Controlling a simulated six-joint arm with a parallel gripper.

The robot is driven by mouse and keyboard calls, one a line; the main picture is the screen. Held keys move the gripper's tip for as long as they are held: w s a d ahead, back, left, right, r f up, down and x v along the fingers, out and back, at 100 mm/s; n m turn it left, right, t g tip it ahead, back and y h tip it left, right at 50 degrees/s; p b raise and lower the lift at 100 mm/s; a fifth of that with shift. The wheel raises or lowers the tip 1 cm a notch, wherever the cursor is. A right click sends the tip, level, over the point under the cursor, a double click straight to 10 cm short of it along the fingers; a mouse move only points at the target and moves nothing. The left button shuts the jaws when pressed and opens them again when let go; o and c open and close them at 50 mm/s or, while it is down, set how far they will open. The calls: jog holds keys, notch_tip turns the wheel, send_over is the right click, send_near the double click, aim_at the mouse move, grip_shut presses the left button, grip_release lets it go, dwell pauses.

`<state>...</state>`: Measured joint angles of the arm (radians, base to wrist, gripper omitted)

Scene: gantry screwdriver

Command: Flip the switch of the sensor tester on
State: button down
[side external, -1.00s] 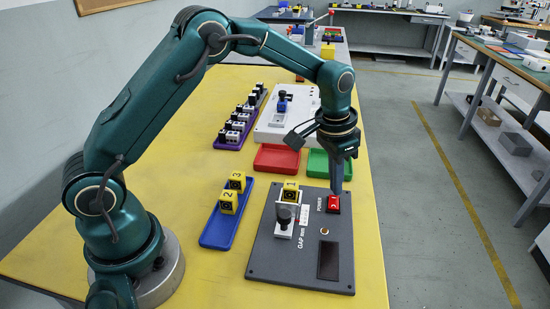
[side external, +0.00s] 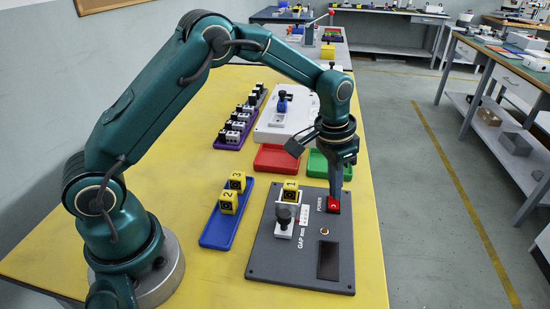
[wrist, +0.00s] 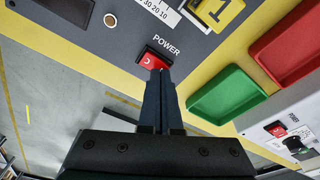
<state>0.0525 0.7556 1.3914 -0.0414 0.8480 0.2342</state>
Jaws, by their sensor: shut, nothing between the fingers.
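The sensor tester (side external: 285,262) is a dark grey panel lying on the yellow table. Its red POWER switch (side external: 334,207) is at the panel's far right corner and also shows in the wrist view (wrist: 152,60). My gripper (side external: 335,193) is shut and empty, pointing down with its fingertips at the switch's far edge. In the wrist view the fingertips (wrist: 160,74) overlap the near edge of the red rocker and hide part of it. I cannot tell whether they press on it. A yellow block marked 1 (side external: 290,191) sits in the tester's white fixture beside a black knob (side external: 284,216).
A blue tray (side external: 222,236) with yellow blocks 2 and 3 is left of the tester. A red tray (side external: 276,169) and a green tray (side external: 316,174) lie just beyond it. A white device (side external: 270,134) and a purple rack (side external: 230,146) stand farther back.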

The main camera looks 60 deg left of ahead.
jog(key=shift+f, duration=0.2)
jog(key=shift+r, duration=3.55)
